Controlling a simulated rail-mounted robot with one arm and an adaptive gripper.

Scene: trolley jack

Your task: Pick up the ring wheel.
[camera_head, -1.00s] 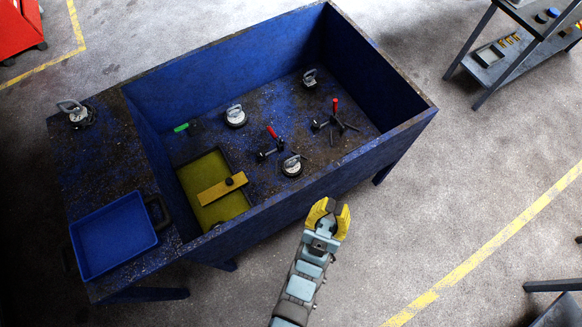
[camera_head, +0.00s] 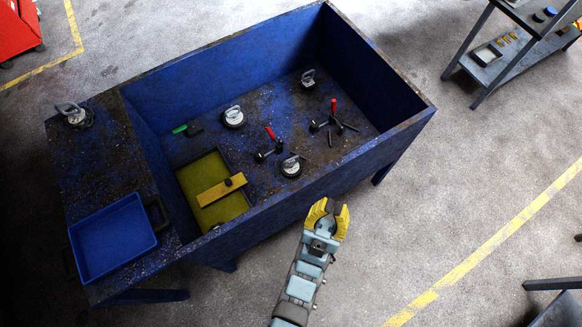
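Several small round metal pieces with pale tops lie in the blue bin; I cannot tell which of them is the ring wheel. One (camera_head: 233,117) is near the middle, one (camera_head: 291,166) is by the front wall, and one (camera_head: 308,79) is near the back. A similar piece (camera_head: 74,114) sits on the side shelf at the left. My gripper (camera_head: 332,208) has yellow fingers, spread apart with nothing seen between them. It is outside the bin, just in front of the front wall, apart from all the pieces.
The blue bin (camera_head: 404,128) has high walls. Inside are red-handled tools (camera_head: 333,118), a green-handled item (camera_head: 188,129) and a yellow-floored tray (camera_head: 230,205) with a yellow block (camera_head: 221,190). A blue tray (camera_head: 112,237) rests on the side shelf.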

